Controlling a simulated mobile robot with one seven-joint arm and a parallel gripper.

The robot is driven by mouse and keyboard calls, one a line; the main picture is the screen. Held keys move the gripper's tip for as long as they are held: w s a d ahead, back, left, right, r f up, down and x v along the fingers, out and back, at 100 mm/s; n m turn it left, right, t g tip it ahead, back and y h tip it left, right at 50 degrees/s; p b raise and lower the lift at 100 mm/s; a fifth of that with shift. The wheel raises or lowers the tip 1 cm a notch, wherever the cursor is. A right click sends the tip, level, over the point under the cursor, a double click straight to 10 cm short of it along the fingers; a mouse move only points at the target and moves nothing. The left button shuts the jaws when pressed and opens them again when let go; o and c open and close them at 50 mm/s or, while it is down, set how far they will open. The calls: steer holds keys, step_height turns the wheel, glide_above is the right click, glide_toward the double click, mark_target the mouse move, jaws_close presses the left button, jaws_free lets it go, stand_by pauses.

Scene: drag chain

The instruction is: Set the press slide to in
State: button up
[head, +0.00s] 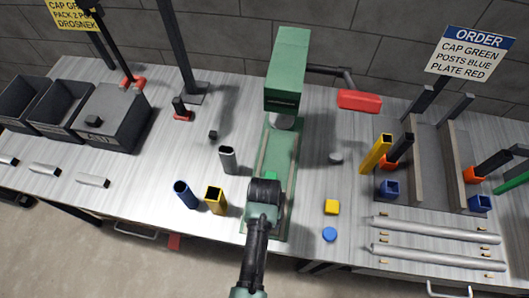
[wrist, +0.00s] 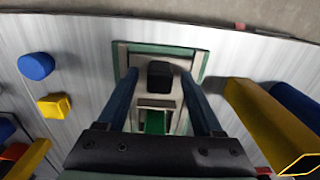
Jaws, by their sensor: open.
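The green press has its head (head: 287,70) at the back and a long green base (head: 278,145) running toward the table's front edge. The press slide (wrist: 118,60), a pale grey carriage with a black knob (wrist: 160,76), is at the front end of the base, away from the head. A green piece (wrist: 155,122) shows on the slide, also in the head view (head: 271,175). My gripper (wrist: 159,78) is open over the slide, its blue fingers on either side of the knob. I cannot tell whether they touch it. In the head view my gripper (head: 265,190) hides most of the slide.
Left of the base stand a grey tube (head: 227,160), a yellow square tube (head: 215,200) and a blue tube (head: 185,194). Right of it lie a yellow block (head: 331,206) and a blue disc (head: 329,234). A red-ended lever (head: 359,100) sticks out right of the press head.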

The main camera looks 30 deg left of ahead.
steer(key=shift+f, duration=0.35)
steer(key=shift+c, duration=0.3)
jaws_close()
stand_by(1.0)
